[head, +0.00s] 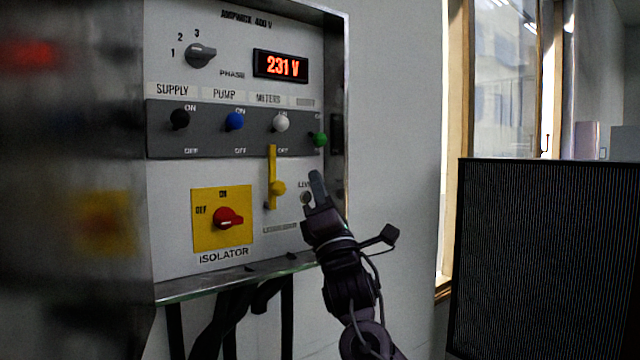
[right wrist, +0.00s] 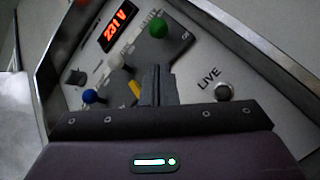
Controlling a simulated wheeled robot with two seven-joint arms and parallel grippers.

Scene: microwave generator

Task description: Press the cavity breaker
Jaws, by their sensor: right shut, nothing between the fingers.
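The grey breaker strip (head: 215,147) on the wall panel carries a black knob (head: 180,119), a blue knob (head: 234,121), a white knob (head: 281,123) and a green knob (head: 320,139). The first three are labelled SUPPLY, PUMP and METERS; the label above the green knob is too blurred to read. My right gripper (head: 318,188) is shut and empty, pointing up, below the green knob and apart from it in the head view. In the right wrist view the shut fingers (right wrist: 159,86) appear below the green knob (right wrist: 157,27). My left gripper is not in view.
A yellow lever (head: 273,175) stands left of my right gripper. A round button (right wrist: 223,91) marked LIVE is close beside the fingers. A red ISOLATOR switch (head: 228,217) is lower left. The panel has a raised metal frame (head: 340,60). A dark screen (head: 545,260) stands at right.

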